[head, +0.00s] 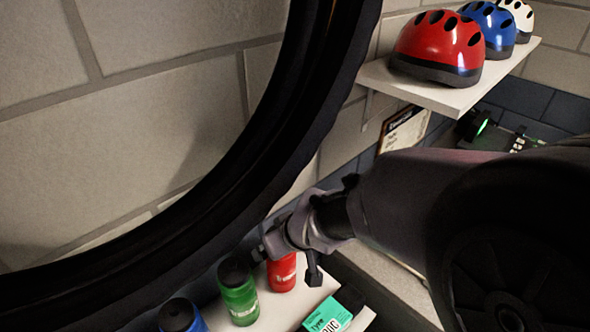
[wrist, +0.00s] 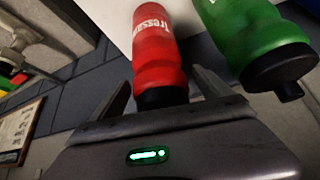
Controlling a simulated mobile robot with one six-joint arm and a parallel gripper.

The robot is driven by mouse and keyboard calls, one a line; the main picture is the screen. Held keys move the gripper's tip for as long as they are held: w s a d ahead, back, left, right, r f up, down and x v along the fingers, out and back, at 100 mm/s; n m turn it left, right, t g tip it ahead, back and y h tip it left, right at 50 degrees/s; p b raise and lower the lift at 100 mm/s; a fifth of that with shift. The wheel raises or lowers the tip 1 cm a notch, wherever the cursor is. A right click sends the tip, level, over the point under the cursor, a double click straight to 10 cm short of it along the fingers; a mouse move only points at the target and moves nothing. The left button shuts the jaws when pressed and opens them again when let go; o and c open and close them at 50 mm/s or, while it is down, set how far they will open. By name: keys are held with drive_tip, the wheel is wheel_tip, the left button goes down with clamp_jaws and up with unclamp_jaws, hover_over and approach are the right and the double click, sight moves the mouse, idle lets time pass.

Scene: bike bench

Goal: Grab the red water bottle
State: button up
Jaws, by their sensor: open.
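The red water bottle (head: 282,273) stands on a white shelf, partly hidden behind my gripper (head: 286,264) in the head view. In the wrist view the red bottle (wrist: 157,48), with white lettering and a black cap, lies between the two fingers of my gripper (wrist: 162,85). The fingers are open, one on each side of the bottle near its cap end, with a gap visible on the right side. A green bottle (head: 239,294) with a black cap stands beside it; it also shows at the upper right of the wrist view (wrist: 250,38).
A blue bottle (head: 182,317) and a teal box (head: 326,315) are on the same white shelf (head: 276,306). A large black tire (head: 215,212) arcs close by on the left. An upper shelf (head: 455,97) holds red, blue and white helmets.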

drive_tip(key=shift+s+d+r, duration=0.15)
drive_tip(key=shift+s+r, duration=0.1)
drive_tip(key=shift+s, duration=0.05)
drive_tip(key=shift+c, duration=0.9)
drive_tip(key=shift+w, duration=0.15)
drive_tip(key=c, duration=0.7)
clamp_jaws()
